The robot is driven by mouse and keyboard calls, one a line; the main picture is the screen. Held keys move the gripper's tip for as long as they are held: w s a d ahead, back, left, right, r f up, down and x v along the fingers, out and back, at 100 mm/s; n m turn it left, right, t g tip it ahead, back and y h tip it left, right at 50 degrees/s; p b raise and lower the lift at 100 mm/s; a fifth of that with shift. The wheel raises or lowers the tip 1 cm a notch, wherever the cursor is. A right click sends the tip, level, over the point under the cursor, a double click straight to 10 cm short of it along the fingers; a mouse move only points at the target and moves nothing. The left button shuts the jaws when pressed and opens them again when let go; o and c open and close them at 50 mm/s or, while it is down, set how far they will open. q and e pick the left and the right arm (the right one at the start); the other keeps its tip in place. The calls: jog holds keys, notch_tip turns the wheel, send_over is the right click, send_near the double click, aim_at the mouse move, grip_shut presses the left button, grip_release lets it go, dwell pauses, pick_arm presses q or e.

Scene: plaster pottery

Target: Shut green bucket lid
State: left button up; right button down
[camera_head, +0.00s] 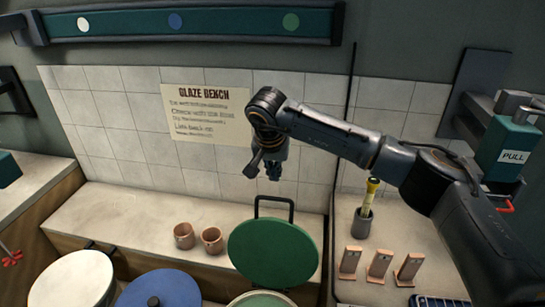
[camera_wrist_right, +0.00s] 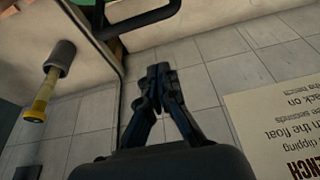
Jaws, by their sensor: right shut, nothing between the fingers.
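The green bucket lid (camera_head: 273,252) stands raised and open, tilted up at the back of the green bucket (camera_head: 262,299), whose pale rim just shows at the bottom edge of the head view. A black loop handle (camera_head: 274,207) sticks up from the lid's top edge. My right gripper (camera_head: 262,172) hangs above and apart from the handle, in front of the tiled wall. Its fingers (camera_wrist_right: 159,76) are together and empty. My left gripper is out of view.
A blue-lidded bucket (camera_head: 160,289) and a white-lidded bucket (camera_head: 79,281) stand to the left. Two copper cups (camera_head: 212,240) sit on the ledge behind. A yellow-topped tool in a grey holder (camera_head: 362,221) and several copper pieces (camera_head: 380,264) stand to the right.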

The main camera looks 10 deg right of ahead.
jog(key=s+f+p, duration=0.1)
jog(key=s+a+f+p, duration=0.1)
jog(key=s, duration=0.1)
jog(key=shift+a+f+p, duration=0.15)
jog(key=shift+f+p, duration=0.1)
jog(key=shift+p, duration=0.15)
